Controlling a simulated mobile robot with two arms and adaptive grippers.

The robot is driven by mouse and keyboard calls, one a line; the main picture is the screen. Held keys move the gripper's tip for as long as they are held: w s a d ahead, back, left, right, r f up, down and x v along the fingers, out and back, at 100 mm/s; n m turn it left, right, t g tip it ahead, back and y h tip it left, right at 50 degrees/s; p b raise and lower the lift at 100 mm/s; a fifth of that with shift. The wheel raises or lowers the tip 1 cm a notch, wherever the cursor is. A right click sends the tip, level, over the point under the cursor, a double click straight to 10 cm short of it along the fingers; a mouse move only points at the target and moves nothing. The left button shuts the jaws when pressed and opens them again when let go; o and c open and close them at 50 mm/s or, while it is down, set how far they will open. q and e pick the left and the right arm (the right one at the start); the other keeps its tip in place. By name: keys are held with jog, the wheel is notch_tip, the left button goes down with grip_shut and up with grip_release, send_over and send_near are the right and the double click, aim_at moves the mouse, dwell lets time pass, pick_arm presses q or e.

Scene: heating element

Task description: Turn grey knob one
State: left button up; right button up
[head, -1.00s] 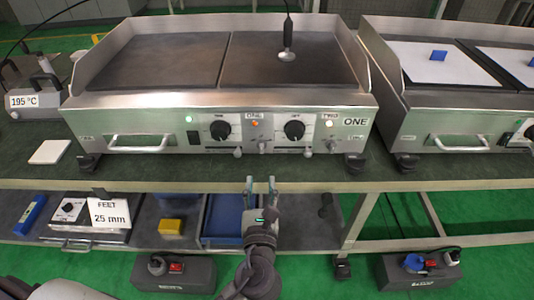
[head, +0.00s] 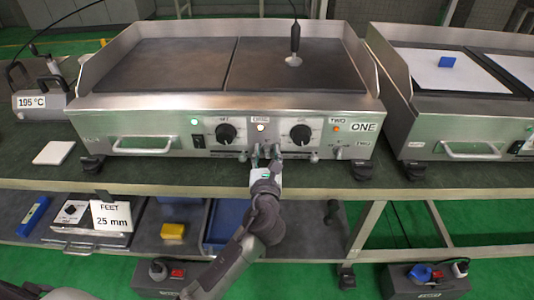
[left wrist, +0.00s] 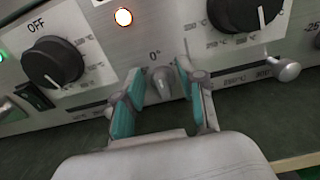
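My left gripper (head: 266,160) is at the panel, below the lit lamp between the black knobs. In the left wrist view the left gripper (left wrist: 160,95) is open, with its teal-padded fingers on either side of a small grey knob (left wrist: 161,83) marked 0°. A gap shows between the knob and each finger. My right gripper is not in view.
A black knob (head: 226,133) and another black knob (head: 300,134) flank the gripper. Another grey knob (left wrist: 284,68) lies close to its right. A second griddle (head: 463,147) stands at the right. The bench edge (head: 180,186) runs below the panel.

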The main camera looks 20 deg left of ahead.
pick_arm(q)
grip_shut()
jog(key=shift+n, duration=0.3)
jog(key=shift+a+n+p, duration=0.1)
jog(key=shift+n+p, duration=0.25)
jog(key=shift+n, duration=0.55)
jog(key=n, duration=0.2)
jog(key=shift+a+f+n, duration=0.1)
jog(key=shift+n, duration=0.3)
jog(key=n, duration=0.3)
jog(key=shift+s+a+f+n, duration=0.1)
jog(key=shift+a+f+n, duration=0.05)
jog(key=shift+n, duration=0.15)
jog(key=shift+a+f+n+b, duration=0.1)
jog(key=shift+n+b, duration=0.5)
jog(key=shift+n, duration=0.9)
